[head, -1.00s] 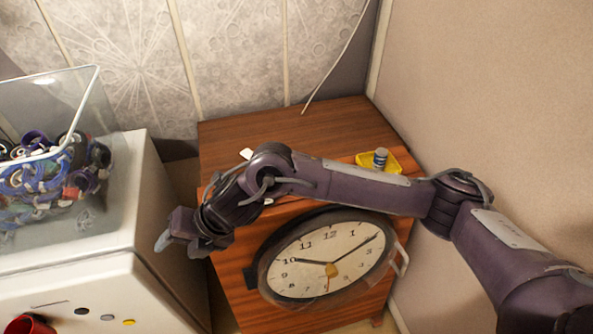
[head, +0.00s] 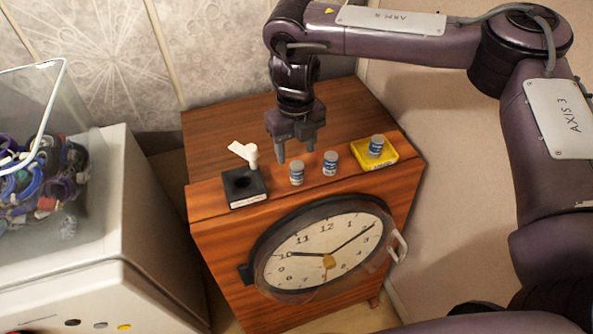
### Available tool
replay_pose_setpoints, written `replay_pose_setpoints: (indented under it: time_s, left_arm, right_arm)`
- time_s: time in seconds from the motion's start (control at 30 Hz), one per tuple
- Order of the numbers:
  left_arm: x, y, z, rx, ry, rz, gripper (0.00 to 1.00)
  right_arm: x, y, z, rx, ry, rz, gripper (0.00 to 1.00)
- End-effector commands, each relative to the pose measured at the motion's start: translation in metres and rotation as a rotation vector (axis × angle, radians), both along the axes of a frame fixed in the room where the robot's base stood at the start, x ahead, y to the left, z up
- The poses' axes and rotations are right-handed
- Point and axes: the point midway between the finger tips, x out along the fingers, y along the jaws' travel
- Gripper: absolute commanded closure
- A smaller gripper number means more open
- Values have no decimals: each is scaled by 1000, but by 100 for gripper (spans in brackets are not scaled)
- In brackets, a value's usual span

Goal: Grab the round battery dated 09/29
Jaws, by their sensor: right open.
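Three round batteries with blue-and-white labels and grey tops stand upright on the wooden cabinet. The left battery (head: 297,173) and the middle battery (head: 330,163) stand on the bare wood near the front edge. The right battery (head: 376,146) stands on a yellow tray (head: 388,157). The dates on the labels are too small to read, so I cannot tell which is 09/29. My right gripper (head: 296,154) points down, open and empty, just above and behind the left battery. My left gripper is not in view.
A black block with a round hole (head: 238,196) sits left of the batteries, with a white tagged piece (head: 246,153) behind it. A clock (head: 325,246) fills the front of the wooden cabinet (head: 222,145). A white cabinet (head: 120,215) bearing a clear bin of coils stands left.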

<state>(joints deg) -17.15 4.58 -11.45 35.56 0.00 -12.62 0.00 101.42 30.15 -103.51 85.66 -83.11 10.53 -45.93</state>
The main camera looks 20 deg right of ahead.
Motion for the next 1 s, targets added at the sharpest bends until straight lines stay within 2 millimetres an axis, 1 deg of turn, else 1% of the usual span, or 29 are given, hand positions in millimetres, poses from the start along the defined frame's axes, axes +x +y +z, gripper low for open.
replay_pose_setpoints:
  time_s: [0.17, 0.2, 0.3, 0.4, 0.57, 0.6, 0.9, 1.0]
  left_arm:
    - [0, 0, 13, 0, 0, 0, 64]
    - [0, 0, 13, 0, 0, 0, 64]
    - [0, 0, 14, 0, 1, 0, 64]
    - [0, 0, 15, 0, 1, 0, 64]
    - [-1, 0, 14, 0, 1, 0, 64]
    - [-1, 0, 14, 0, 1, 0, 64]
    - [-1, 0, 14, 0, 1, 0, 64]
    - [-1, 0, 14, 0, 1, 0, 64]
  right_arm:
    - [-3, -4, -24, -2, 3, 0, 45]
    - [-3, -3, -31, 0, 2, 0, 45]
    - [-2, -2, -41, 0, 0, 0, 45]
    - [-2, -2, -46, 0, -1, 0, 45]
    - [-2, -2, -47, 0, -1, 0, 45]
    - [-2, -2, -47, 0, -1, 0, 46]
    - [-2, -2, -46, 0, -1, 0, 86]
    - [-2, -2, -46, 0, -2, 0, 97]
